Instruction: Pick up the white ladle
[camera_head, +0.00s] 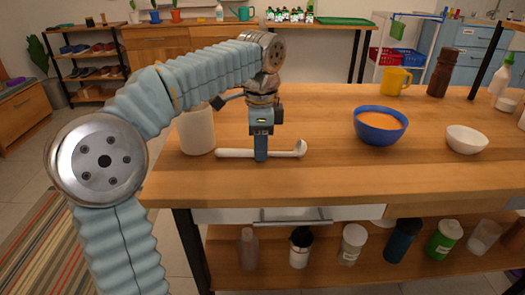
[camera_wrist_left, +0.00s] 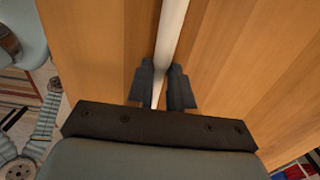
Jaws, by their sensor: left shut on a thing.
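The white ladle (camera_head: 288,154) lies across the front part of the wooden table, its bowl end to the right. My left gripper (camera_head: 261,155) points down at the ladle and is shut on its handle. In the left wrist view the white handle (camera_wrist_left: 170,40) runs between the two dark fingers (camera_wrist_left: 162,88). I cannot tell whether the ladle touches the table or is just above it. My right gripper is not in view.
A white canister (camera_head: 197,132) stands just left of my left gripper. A blue bowl with orange contents (camera_head: 381,133), a white bowl (camera_head: 466,140), a yellow mug (camera_head: 394,81) and a brown bottle (camera_head: 441,75) stand to the right. The tabletop (camera_head: 330,180) is clear in front.

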